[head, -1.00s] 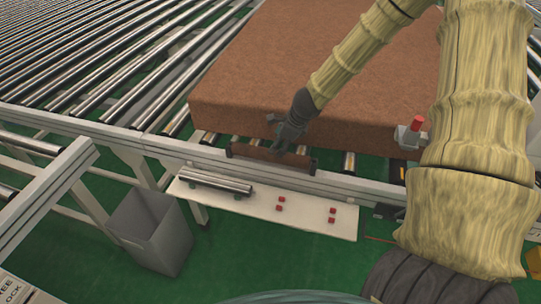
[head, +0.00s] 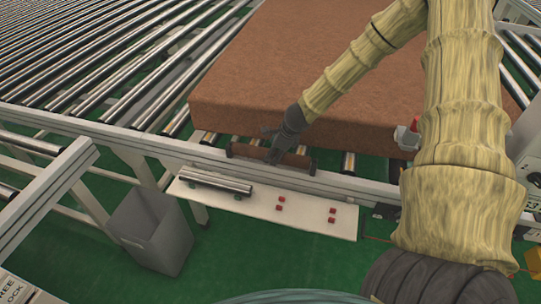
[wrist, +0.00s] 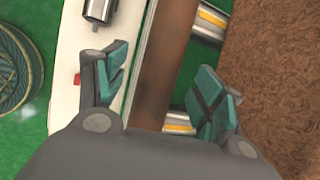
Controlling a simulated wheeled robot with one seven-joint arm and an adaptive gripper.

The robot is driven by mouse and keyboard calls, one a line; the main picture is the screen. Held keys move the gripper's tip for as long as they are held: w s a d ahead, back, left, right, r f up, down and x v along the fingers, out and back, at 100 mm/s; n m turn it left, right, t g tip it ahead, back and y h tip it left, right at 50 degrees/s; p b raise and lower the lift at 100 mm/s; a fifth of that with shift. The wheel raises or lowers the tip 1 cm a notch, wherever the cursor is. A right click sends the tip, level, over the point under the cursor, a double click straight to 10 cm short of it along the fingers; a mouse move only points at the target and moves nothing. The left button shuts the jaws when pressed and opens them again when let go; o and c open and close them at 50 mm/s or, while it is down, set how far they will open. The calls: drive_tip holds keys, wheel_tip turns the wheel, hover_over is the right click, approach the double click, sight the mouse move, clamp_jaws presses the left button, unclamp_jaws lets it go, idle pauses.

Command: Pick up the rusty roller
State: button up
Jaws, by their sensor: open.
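The rusty roller (head: 249,151) is a brown bar in the conveyor's front rail, in front of the brown mattress. In the wrist view the roller (wrist: 165,50) runs as a brown strip between the two teal-padded fingers of my gripper (wrist: 160,88). My gripper (head: 272,150) is open above the roller in the head view, fingers on either side of it. I cannot tell whether they touch it. The gripper hides part of the roller in the head view.
A white shelf (head: 255,206) in front holds shiny metal rollers (head: 215,182) and several red buttons. A grey bin (head: 152,232) stands at the left. The large brown mattress (head: 300,75) lies on the conveyor rollers just behind my gripper.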

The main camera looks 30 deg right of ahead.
drive_tip(key=shift+x, duration=1.8)
drive_tip(key=shift+d, duration=0.1)
drive_tip(key=shift+c, duration=0.4)
clamp_jaws()
drive_tip(key=shift+r, duration=0.15)
